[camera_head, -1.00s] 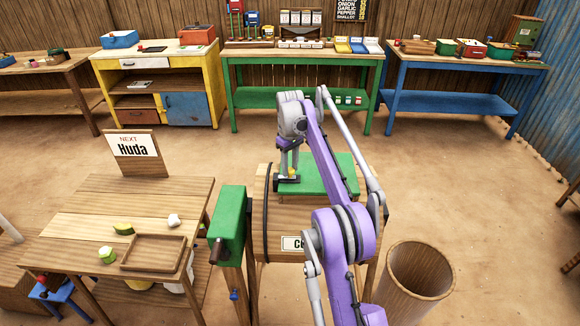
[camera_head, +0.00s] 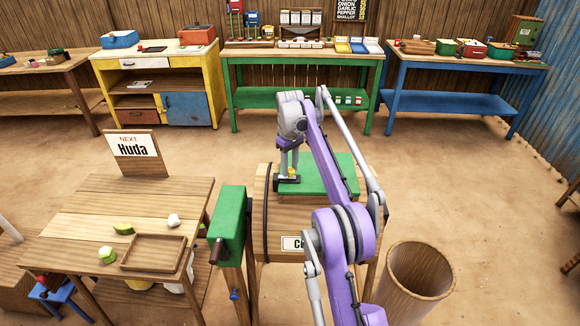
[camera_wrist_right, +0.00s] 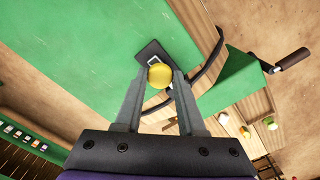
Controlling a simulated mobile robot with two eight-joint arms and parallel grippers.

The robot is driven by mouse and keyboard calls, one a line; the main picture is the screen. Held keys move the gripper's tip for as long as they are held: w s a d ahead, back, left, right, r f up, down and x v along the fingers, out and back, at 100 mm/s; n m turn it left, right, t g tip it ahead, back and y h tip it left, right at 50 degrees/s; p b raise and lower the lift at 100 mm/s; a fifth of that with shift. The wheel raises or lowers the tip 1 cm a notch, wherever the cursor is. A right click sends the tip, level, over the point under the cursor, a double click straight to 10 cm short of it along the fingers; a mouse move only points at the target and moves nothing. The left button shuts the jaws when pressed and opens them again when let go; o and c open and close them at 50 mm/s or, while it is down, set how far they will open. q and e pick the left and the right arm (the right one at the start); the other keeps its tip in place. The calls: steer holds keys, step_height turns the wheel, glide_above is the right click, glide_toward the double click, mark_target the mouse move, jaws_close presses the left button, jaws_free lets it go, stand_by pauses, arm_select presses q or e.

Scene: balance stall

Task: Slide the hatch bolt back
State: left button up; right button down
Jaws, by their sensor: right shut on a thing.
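The green hatch (camera_head: 330,178) lies on top of the wooden drum, with a black bolt (camera_head: 287,181) near its left edge. In the right wrist view the bolt's yellow knob (camera_wrist_right: 160,76) sits between the fingertips, with the black bolt plate (camera_wrist_right: 150,53) beside it on the green hatch (camera_wrist_right: 70,80). My right gripper (camera_head: 291,172) points down at the bolt; it also shows in the right wrist view (camera_wrist_right: 158,82), shut on the knob. My left gripper is not in view.
The wooden drum (camera_head: 285,215) has a green box with a crank (camera_head: 229,225) on its left. A table with a tray (camera_head: 153,253) stands further left. An open barrel (camera_head: 418,272) stands at the right.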

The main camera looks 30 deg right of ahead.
mark_target(300, 180)
steer(key=s+d, duration=0.2)
steer(key=d, duration=0.1)
steer(key=c, duration=0.9)
jaws_free()
steer(key=shift+w, duration=0.1)
steer(key=o, duration=0.4)
steer(key=shift+r, duration=0.2)
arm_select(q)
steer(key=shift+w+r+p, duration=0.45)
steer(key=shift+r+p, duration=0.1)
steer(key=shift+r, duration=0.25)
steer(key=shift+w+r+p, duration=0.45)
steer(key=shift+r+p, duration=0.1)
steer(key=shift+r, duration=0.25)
arm_select(e)
step_height(300, 180, up, 10)
steer(key=shift+r, duration=0.2)
